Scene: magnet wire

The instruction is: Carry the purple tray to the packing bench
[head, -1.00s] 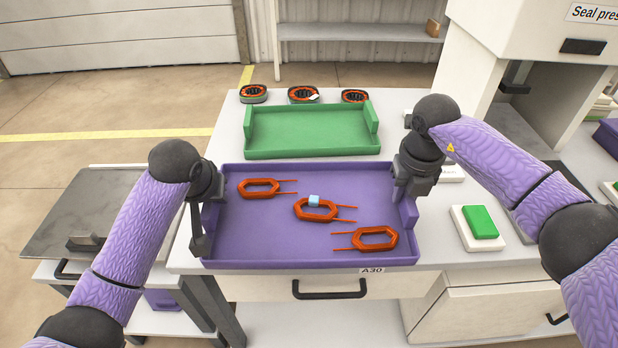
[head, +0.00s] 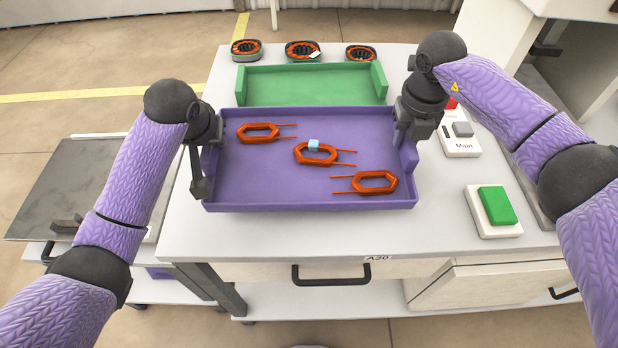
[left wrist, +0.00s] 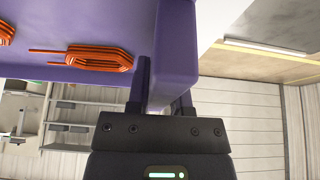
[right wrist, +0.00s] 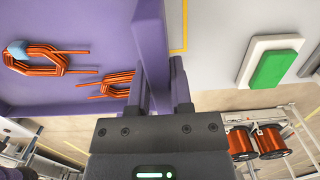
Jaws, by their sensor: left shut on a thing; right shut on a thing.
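The purple tray (head: 270,190) is level above the white table, with its near wall back from the table's front edge. It holds three orange wire coils (head: 258,133) and a small light blue block (head: 314,145) on the middle coil. My left gripper (head: 200,172) is shut on the tray's left end wall, which also shows between the fingers in the left wrist view (left wrist: 176,45). My right gripper (head: 403,140) is shut on the right end wall, also seen in the right wrist view (right wrist: 149,45). No packing bench can be made out by name.
A green tray (head: 310,85) stands just behind the purple one, with several round wound parts (head: 303,50) behind it. A white box with a green button (head: 496,207) and a Main switch box (head: 460,140) stand at right. A grey-topped cart (head: 80,190) is at left.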

